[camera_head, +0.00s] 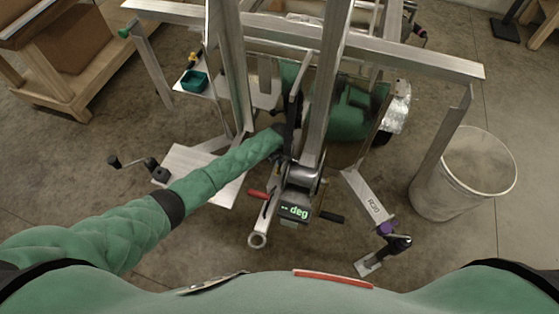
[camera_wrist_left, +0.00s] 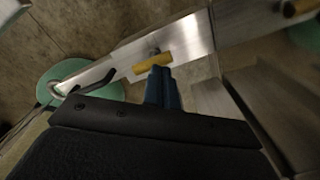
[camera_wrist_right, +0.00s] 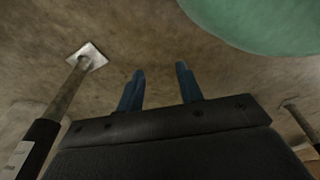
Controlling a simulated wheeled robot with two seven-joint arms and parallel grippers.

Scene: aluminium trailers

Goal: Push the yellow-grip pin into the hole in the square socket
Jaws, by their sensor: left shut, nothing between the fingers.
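In the left wrist view, a yellow grip (camera_wrist_left: 153,63) lies across the face of an aluminium bar, with a small metal pin end at its middle. My left gripper (camera_wrist_left: 161,72) is shut, its blue fingertips together right at the yellow grip; I cannot tell whether they touch it. Nothing is between the fingers. In the head view, my left arm reaches to the upright beams at the centre, and the gripper (camera_head: 286,152) is mostly hidden there. I cannot make out the square socket or its hole. My right gripper (camera_wrist_right: 161,80) is open and empty over bare floor.
A winch with a display (camera_head: 295,212) stands by the centre beam (camera_head: 327,80).

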